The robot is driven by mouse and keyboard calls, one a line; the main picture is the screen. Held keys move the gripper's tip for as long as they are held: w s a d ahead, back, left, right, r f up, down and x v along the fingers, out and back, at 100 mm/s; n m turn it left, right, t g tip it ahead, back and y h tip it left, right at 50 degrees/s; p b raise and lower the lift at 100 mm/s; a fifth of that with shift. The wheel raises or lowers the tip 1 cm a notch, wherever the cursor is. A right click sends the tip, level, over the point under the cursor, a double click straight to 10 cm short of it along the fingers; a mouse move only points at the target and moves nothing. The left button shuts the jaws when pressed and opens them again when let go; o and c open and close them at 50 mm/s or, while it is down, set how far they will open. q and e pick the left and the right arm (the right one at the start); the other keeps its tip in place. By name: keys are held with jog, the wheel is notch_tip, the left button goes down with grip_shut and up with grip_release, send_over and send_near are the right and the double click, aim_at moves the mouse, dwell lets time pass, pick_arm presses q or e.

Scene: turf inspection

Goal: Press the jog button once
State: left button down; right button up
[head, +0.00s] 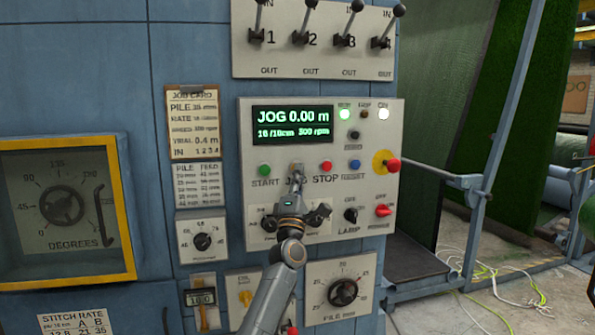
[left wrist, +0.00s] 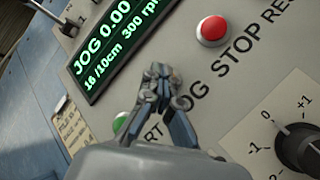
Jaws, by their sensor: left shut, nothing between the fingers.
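The control panel (head: 365,145) has a row of buttons under a display (head: 292,124) that reads JOG 0.00 m. My left gripper (head: 298,172) is shut and empty. Its fingertips are over the jog button's place, between the green START button (head: 265,169) and the red STOP button (head: 326,166). The jog button is hidden behind the fingers, and its label is partly covered. In the left wrist view the shut fingertips (left wrist: 160,72) lie between the green button (left wrist: 120,122) and the red button (left wrist: 211,30). I cannot tell whether they touch the jog button. My right gripper is not in view.
A blue RESET button (head: 354,164) and a red emergency knob (head: 392,165) on yellow are to the right. A black lamp switch (head: 350,215) and a red switch (head: 382,210) sit lower. Several levers (head: 300,38) stick out above. Cables (head: 495,290) lie on the floor at right.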

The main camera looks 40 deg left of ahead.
pick_arm(q)
jog(key=shift+s+d+p, duration=0.6)
jog(key=shift+s+p, duration=0.05)
jog(key=shift+p, duration=0.1)
jog(key=s+d+p, duration=0.3)
jog(key=shift+s+d, duration=0.1)
jog(key=shift+d, duration=0.3)
jog(key=shift+f, duration=0.1)
dwell(0.9)
